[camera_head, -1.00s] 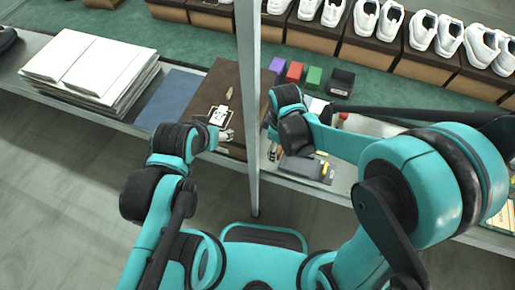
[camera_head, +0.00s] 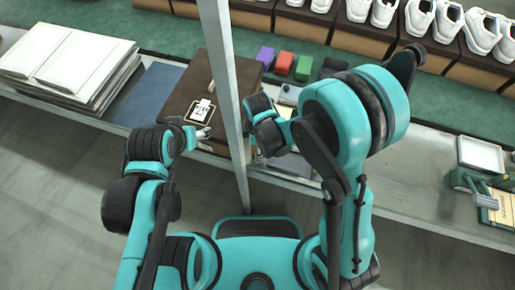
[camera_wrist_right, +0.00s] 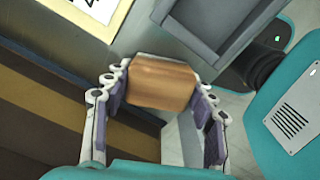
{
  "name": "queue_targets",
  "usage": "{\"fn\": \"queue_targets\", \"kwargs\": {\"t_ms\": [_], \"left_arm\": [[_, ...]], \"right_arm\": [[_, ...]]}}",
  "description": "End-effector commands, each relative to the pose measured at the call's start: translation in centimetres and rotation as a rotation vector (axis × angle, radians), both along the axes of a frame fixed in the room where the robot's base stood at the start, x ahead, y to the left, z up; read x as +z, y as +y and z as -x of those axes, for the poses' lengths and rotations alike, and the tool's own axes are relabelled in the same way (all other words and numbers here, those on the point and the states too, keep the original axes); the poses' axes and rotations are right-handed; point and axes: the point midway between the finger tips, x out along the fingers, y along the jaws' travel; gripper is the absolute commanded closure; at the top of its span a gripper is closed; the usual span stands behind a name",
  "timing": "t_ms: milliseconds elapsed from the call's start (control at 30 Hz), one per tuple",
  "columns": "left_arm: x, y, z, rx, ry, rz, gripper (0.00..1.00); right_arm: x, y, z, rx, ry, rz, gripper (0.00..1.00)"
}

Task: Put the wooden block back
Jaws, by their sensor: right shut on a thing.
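The wooden block (camera_wrist_right: 161,82) is a small brown piece in the right wrist view. My right gripper (camera_wrist_right: 160,95) is shut on it, with a purple-grey padded finger on each side. In the head view that gripper and the block are mostly hidden behind my right arm. My left gripper (camera_head: 204,134) hangs at the front edge of the dark brown box (camera_head: 180,102), close to a framed white card (camera_head: 201,111). No object shows clearly in it, and its fingers are too small to read.
A metal post (camera_head: 226,90) stands between my arms. Red (camera_head: 284,64), purple and green blocks sit behind the right gripper. Stacked white boxes (camera_head: 70,62) are at left. A white tray (camera_head: 481,154) lies at right. The right wrist view shows a grey tray (camera_wrist_right: 215,50).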

Motion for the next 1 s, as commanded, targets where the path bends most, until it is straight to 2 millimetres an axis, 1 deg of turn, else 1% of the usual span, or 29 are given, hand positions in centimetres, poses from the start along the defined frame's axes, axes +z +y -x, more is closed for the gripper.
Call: {"fn": "queue_targets", "kwargs": {"t_ms": [167, 300, 333, 367, 400, 667, 767, 867, 1000], "left_arm": [[0.1, 0.0, 0.0, 0.0, 0.0, 0.0, 0.39], [-0.3, 0.0, 0.0, 0.0, 0.0, 0.0, 0.39], [-0.2, 0.0, 0.0, 0.0, 0.0, 0.0, 0.39], [-0.2, 0.0, 0.0, 0.0, 0.0, 0.0, 0.39], [-0.2, 0.0, 0.0, 0.0, 0.0, 0.0, 0.39], [-0.1, 0.0, 0.0, 0.0, 0.0, 0.0, 0.39], [0.2, 0.0, 0.0, 0.0, 0.0, 0.0, 0.39], [0.8, 0.0, 0.0, 0.0, 0.0, 0.0, 0.39], [2.2, 0.0, 0.0, 0.0, 0.0, 0.0, 0.39]], "right_arm": [[0.2, 0.0, 0.0, 0.0, 0.0, 0.0, 0.76], [-0.3, 0.0, 0.0, 0.0, 0.0, 0.0, 0.76], [-0.2, 0.0, 0.0, 0.0, 0.0, 0.0, 0.37], [-0.1, 0.0, 0.0, 0.0, 0.0, 0.0, 0.29], [-0.1, 0.0, 0.0, 0.0, 0.0, 0.0, 0.24], [-0.1, 0.0, 0.0, -0.001, 0.0, 0.0, 0.24], [0.2, 0.0, 0.0, -0.001, 0.0, 0.0, 0.24], [1.5, 0.0, 0.0, -0.001, 0.0, 0.0, 0.24], [4.6, 0.0, 0.0, -0.001, 0.0, 0.0, 0.24]]}}
